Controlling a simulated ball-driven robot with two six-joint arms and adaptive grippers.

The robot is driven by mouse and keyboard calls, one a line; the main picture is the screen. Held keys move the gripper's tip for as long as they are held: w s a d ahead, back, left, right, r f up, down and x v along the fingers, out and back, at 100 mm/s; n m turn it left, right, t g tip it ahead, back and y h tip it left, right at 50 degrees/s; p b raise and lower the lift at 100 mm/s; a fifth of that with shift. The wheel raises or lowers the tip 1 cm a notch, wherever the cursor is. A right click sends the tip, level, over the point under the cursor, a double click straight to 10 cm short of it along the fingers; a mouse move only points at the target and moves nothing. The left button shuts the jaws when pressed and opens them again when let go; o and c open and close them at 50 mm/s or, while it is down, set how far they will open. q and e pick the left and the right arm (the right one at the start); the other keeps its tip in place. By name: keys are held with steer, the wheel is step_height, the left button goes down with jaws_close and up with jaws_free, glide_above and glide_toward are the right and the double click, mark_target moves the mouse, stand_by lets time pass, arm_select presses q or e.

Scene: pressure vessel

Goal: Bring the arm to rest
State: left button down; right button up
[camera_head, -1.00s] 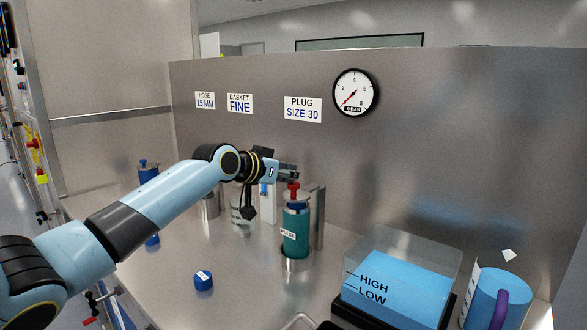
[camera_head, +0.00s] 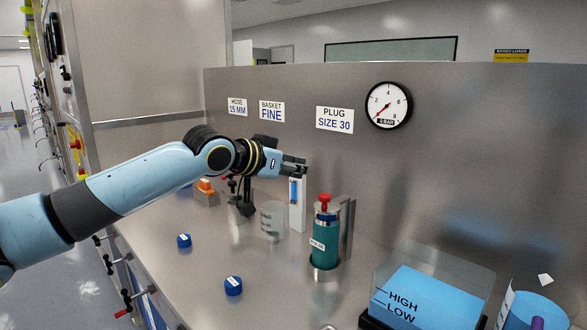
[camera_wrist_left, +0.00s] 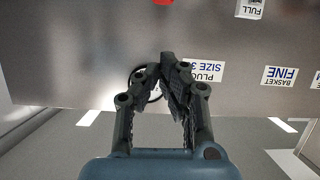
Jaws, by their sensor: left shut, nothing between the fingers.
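My left arm (camera_head: 150,180), light blue with black joints, reaches in from the left in the head view. Its gripper (camera_head: 301,166) is shut and empty, raised above the bench, up and to the left of the red knob (camera_head: 325,200) on the teal vessel (camera_head: 326,240). In the wrist view the shut fingers (camera_wrist_left: 168,62) point at the grey back panel, with nothing between them. They partly cover the round gauge there. My right gripper is not in view.
The back panel (camera_head: 480,150) carries labels and a pressure gauge (camera_head: 388,105). A clear cup (camera_head: 272,220) and a white upright strip (camera_head: 297,212) stand below the gripper. Blue caps (camera_head: 233,286) lie on the bench. A blue-filled tank (camera_head: 425,295) stands at the right.

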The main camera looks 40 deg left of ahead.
arm_select(q)
steer(key=s+d+f+m+g, duration=0.1)
steer(key=s+d+f+g, duration=0.2)
steer(key=s+d+f, duration=0.35)
steer(key=s+d+f+g, duration=0.2)
steer(key=s+d+f, duration=0.2)
steer(key=s+f, duration=0.45)
steer(key=s+d+f+g+y, duration=0.1)
steer(key=s+d+g, duration=0.15)
steer(key=s, duration=0.65)
steer(key=s+d+g+y, duration=0.1)
steer(key=s+d+g, duration=0.15)
steer(key=s, duration=0.75)
steer(key=s+a+f+n+g+b, duration=0.2)
steer(key=f+b, duration=0.7)
steer(key=f, duration=2.9)
arm_select(e)
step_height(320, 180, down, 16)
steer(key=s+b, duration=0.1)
steer(key=b, duration=0.5)
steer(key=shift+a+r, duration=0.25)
arm_select(q)
steer(key=s+a+f, duration=0.2)
steer(key=s+f, duration=1.6)
steer(key=f, duration=0.2)
steer(key=shift+a+m+g, duration=0.2)
steer(key=shift+m+g, duration=0.2)
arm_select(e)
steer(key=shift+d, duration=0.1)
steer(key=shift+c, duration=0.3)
